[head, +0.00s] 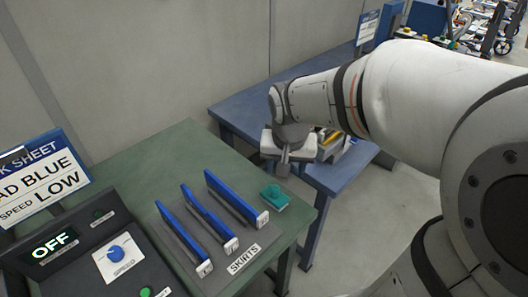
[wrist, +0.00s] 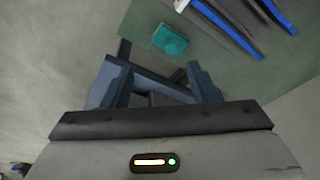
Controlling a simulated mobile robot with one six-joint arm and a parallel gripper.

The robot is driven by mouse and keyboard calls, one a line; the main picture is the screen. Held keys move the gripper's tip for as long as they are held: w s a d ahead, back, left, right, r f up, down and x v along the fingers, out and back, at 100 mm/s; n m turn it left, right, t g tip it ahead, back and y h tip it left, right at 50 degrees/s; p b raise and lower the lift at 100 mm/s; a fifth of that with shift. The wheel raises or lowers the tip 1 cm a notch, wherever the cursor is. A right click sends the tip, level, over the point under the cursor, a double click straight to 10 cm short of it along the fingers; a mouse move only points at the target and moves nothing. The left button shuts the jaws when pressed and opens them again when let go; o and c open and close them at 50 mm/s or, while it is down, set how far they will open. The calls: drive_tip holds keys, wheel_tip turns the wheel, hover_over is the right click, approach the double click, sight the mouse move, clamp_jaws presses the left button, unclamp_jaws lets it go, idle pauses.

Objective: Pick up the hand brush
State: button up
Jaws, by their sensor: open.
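A teal block with a raised top, which looks like the hand brush (head: 274,197), lies on the green table near its right edge, beside the blue-edged skirts. In the wrist view the hand brush (wrist: 170,40) is beyond my fingertips, above the middle of the picture. My gripper (head: 284,168) is above and behind the hand brush in the head view, apart from it, around the gap between the green and blue tables. In the wrist view my gripper (wrist: 160,80) has its two dark fingers spread, with nothing held between them.
Several blue-edged skirts (head: 208,217) stand in a row left of the brush, behind a SKIRTS label (head: 243,259). A control panel (head: 110,262) reading OFF is at lower left. A blue table (head: 240,112) stands behind, with yellow items partly hidden by my arm.

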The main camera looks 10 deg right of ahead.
sight(275, 188)
drive_tip(key=w+f+m+b, duration=0.1)
drive_tip(key=w+f, duration=0.2)
drive_tip(key=f, duration=0.1)
drive_tip(key=w+f+m+b, duration=0.1)
drive_tip(key=w+f, duration=0.2)
drive_tip(key=f, duration=0.2)
drive_tip(key=w+f+m+b, duration=0.1)
drive_tip(key=w+f+b, duration=0.1)
drive_tip(key=w+f, duration=0.1)
drive_tip(key=shift+w+a+f+g+h, duration=0.15)
drive_tip(key=shift+w+f+g, duration=0.05)
drive_tip(key=shift+f, duration=0.2)
drive_tip(key=shift+w+a+f+g+h, duration=0.1)
drive_tip(key=shift+w+f+g+h, duration=0.1)
drive_tip(key=shift+f, duration=0.2)
drive_tip(key=f, duration=0.5)
drive_tip(key=w+f, duration=0.1)
drive_tip(key=f, duration=0.1)
drive_tip(key=shift+d+f+p, duration=0.25)
drive_tip(key=shift+d+p, duration=0.1)
drive_tip(key=shift+p, duration=0.05)
drive_tip(key=shift+c, duration=0.2)
drive_tip(key=c, duration=1.1)
